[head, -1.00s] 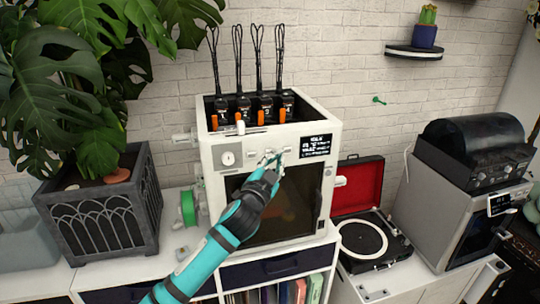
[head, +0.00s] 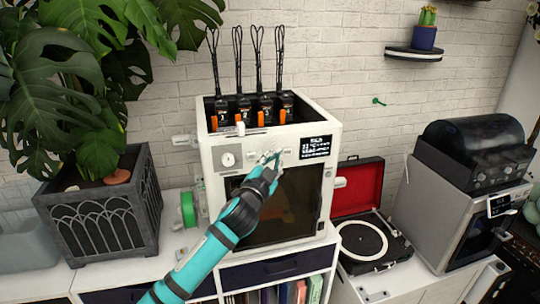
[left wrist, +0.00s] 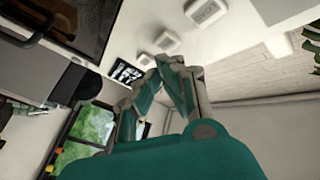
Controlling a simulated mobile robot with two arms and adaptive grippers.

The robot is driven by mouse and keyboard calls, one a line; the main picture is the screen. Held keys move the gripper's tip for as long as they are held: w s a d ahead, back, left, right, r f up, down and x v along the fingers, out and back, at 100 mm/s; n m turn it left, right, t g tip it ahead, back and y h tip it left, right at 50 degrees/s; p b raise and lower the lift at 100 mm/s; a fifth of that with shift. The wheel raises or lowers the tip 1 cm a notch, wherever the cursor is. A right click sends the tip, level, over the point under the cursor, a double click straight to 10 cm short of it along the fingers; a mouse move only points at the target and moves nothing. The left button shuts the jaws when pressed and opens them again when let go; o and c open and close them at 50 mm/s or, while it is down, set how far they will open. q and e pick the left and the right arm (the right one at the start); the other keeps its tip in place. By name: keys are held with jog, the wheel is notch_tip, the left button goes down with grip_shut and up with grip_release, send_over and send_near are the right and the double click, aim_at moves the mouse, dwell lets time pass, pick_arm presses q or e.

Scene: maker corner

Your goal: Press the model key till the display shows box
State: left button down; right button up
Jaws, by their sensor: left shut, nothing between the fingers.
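A white 3D printer (head: 327,185) stands on the cabinet. Its dark display (head: 314,148) is at the upper right of the front panel and is lit with white lines, too small to read. A row of small pale keys (head: 287,151) lies left of the display. My left gripper (head: 275,157) is shut and empty, its tips in front of the keys and hiding part of the row. In the left wrist view, the closed fingertips (left wrist: 170,64) are close to the keys (left wrist: 168,42), with the display (left wrist: 125,72) beyond. I cannot tell whether they touch a key.
A round dial (head: 228,159) sits left on the panel. Several orange-marked black units (head: 243,108) stand on top. A potted plant (head: 100,215) is at left, a red-lidded record player (head: 362,240) and a grey machine (head: 440,215) at right.

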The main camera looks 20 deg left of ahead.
pick_arm(q)
jog(key=shift+w, duration=0.1)
dwell(0.6)
jog(key=shift+w+a, duration=0.25)
jog(key=shift+w, duration=0.05)
jog(key=shift+w+a, duration=0.2)
jog(key=shift+w, duration=0.05)
dwell(0.7)
jog(key=shift+s+d, duration=0.45)
jog(key=shift+s, duration=0.2)
dwell(0.3)
jog(key=s+d, duration=0.1)
jog(key=s, duration=0.1)
jog(key=s+d+p, duration=0.1)
jog(key=s, duration=0.1)
jog(key=shift+d, duration=0.4)
